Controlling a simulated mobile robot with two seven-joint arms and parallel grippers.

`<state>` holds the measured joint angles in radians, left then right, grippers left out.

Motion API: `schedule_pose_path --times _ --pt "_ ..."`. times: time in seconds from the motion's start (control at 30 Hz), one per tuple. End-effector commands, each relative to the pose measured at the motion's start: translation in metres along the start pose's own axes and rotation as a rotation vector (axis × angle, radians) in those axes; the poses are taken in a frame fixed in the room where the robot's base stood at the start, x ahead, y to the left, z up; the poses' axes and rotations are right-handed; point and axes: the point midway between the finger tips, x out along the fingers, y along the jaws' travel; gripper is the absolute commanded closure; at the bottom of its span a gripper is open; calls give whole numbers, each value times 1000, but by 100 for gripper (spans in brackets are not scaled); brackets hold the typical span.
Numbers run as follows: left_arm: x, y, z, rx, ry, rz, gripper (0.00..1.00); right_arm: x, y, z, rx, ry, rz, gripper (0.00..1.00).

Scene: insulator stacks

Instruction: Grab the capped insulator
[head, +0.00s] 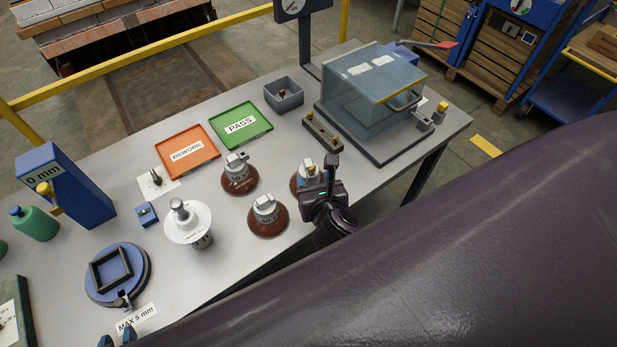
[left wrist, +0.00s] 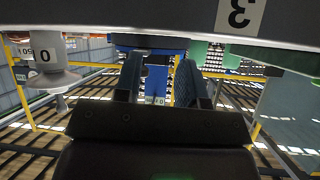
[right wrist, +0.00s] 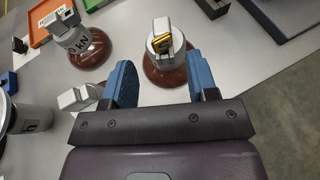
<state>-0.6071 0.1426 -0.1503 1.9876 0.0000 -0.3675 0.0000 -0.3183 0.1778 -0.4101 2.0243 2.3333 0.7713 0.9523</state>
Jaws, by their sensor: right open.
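A brown insulator with a grey metal cap and a brass-coloured piece on it (right wrist: 163,45) sits just ahead of my right gripper (right wrist: 161,80) in the right wrist view, in line with the gap between the blue fingers. That gripper is open and empty. In the head view my right gripper (head: 333,172) partly hides this insulator (head: 297,184). Two more brown insulators with grey caps, one behind (head: 238,180) and one in front (head: 267,220), stand to its left. A white insulator (head: 187,222) stands further left. My left gripper (head: 117,338) is open and empty at the bottom edge.
An orange REWORK tray (head: 187,170) and a green PASS tray (head: 255,134) lie at the back. A clear-covered box (head: 370,90) stands right, with a small grey bar fixture (head: 322,132) beside it. A round blue stand (head: 118,290) and blue gauge post (head: 75,200) are left.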

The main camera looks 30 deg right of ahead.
Motion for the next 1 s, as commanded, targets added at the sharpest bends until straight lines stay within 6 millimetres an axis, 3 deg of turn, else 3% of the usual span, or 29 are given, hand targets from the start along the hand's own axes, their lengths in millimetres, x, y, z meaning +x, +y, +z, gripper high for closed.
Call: schedule_pose_path --times 0.23,0.53,0.87,1.0 --pt "-2 0 1 0 -5 -1 63 16 -1 3 -3 -1 0 47" --pt "-1 0 -3 0 2 0 63 53 -4 6 -3 0 1 47" --pt "0 0 -4 1 3 0 63 58 -4 6 -1 0 1 47" --pt "0 0 -4 1 3 0 63 58 -4 6 -1 0 1 68"
